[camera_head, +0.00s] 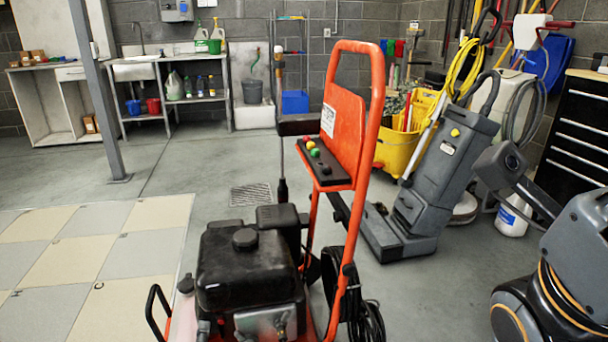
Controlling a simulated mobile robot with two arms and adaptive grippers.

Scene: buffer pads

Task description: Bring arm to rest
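Neither of my grippers can be made out in the head view, so I cannot see what either holds. No buffer pad can be clearly made out. An orange-framed machine (372,110) with a black engine (245,265) stands close in front, at the centre. Its sloping black panel (330,165) carries red, yellow and green round knobs.
A grey floor machine (455,160) and a yellow bucket (397,145) stand behind to the right. A grey machine with orange trim (575,260) fills the right edge. A sink bench (135,72) lines the back wall. The left floor is open, with checkered tiles (65,265).

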